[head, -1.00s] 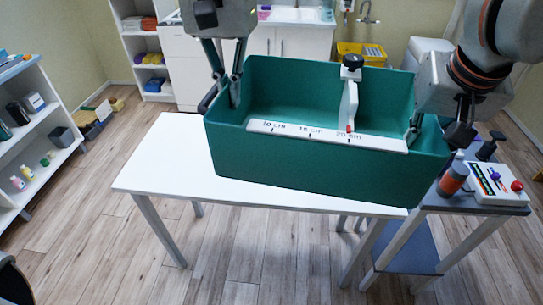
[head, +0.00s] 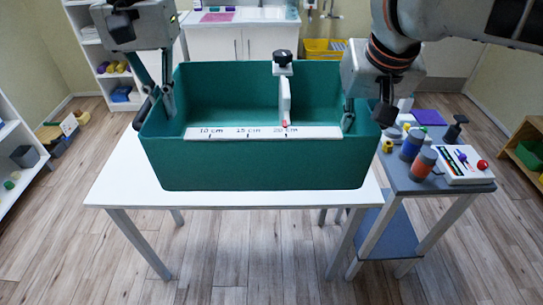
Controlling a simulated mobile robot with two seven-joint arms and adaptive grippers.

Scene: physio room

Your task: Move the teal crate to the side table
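The teal crate (head: 255,165) is upright and roughly level in the middle of the head view, over the white table (head: 112,190). I cannot tell whether its base touches the tabletop. My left gripper (head: 160,98) is shut on the crate's left wall, with fingers on both sides of it. My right gripper (head: 365,115) is at the right wall, one finger inside and one outside, and appears shut on it. Inside the crate a white upright piece with a black knob (head: 283,57) rises behind a white strip marked in centimetres.
A grey trolley (head: 400,183) stands close to the table's right end, carrying several bottles (head: 422,163) and a white device (head: 463,166) with a red knob. Shelves stand at left and right, with a sink cabinet at the back. The front floor is clear.

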